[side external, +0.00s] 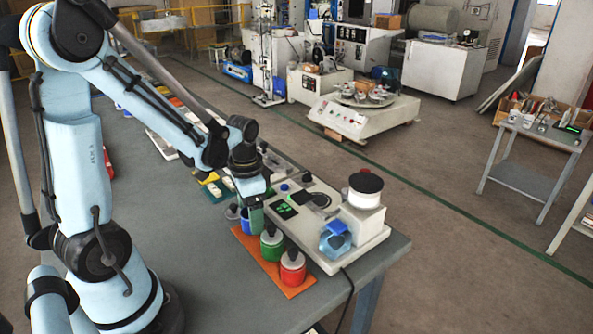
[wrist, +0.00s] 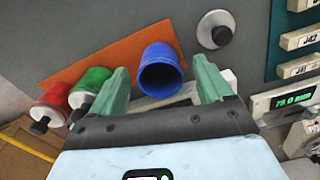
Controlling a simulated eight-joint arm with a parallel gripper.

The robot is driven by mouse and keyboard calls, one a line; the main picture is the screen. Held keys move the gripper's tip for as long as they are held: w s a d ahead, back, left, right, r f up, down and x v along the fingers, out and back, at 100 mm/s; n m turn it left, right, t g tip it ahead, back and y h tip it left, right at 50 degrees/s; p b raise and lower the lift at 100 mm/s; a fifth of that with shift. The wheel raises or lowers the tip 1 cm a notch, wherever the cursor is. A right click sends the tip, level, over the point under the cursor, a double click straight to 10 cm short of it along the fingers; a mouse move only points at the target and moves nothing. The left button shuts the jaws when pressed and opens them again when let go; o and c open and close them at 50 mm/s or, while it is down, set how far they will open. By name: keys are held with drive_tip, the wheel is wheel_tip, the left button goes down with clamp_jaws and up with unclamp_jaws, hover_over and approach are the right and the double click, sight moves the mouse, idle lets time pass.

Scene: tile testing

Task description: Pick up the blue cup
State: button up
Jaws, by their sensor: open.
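The blue cup (wrist: 160,71) shows in the wrist view with its open mouth facing the camera, at the edge of an orange mat (wrist: 110,58). My gripper (wrist: 161,68) is open, with one green finger on each side of the cup. Gaps show between the fingers and the cup. In the side external view my gripper (side external: 256,214) is low at the far end of the orange mat (side external: 243,238), and the blue cup (side external: 245,222) is partly hidden behind a finger.
A green container (side external: 271,246) and a red container (side external: 292,268) stand on the mat beside the cup. A grey round lidded item (wrist: 216,30) is on the other side. A white instrument (side external: 345,225) stands close by on the grey table (side external: 195,262).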

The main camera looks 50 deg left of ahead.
drive_tip(key=shift+f, duration=0.85)
drive_tip(key=shift+c, duration=0.3)
drive_tip(key=c, duration=1.2)
